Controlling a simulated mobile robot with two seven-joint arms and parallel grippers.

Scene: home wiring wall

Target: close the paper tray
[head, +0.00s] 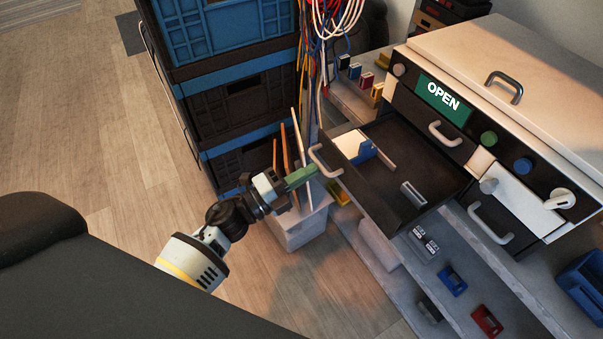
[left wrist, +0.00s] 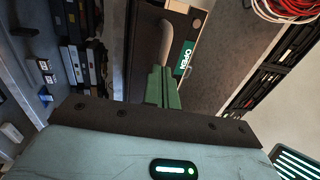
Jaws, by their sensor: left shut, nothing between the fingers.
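The paper tray (head: 428,160) is a dark drawer pulled out of the cabinet, its pale curved handle (head: 325,160) on the end facing my left arm. White paper and a blue piece (head: 362,150) lie in it, with a grey clip-like part. My left gripper (head: 310,173) has green fingers shut and empty, with tips close by the handle end; I cannot tell if they touch. In the left wrist view the shut green fingers (left wrist: 164,88) point at the dark tray front (left wrist: 146,45), just below the pale handle (left wrist: 178,38). My right gripper is out of view.
The cabinet carries a green OPEN sign (head: 443,96), knobs and other handles. Stacked blue and black crates (head: 240,95) and hanging cables (head: 335,20) stand behind my left gripper. A grey shelf (head: 475,275) with small coloured parts lies below the tray. Wooden floor is clear at left.

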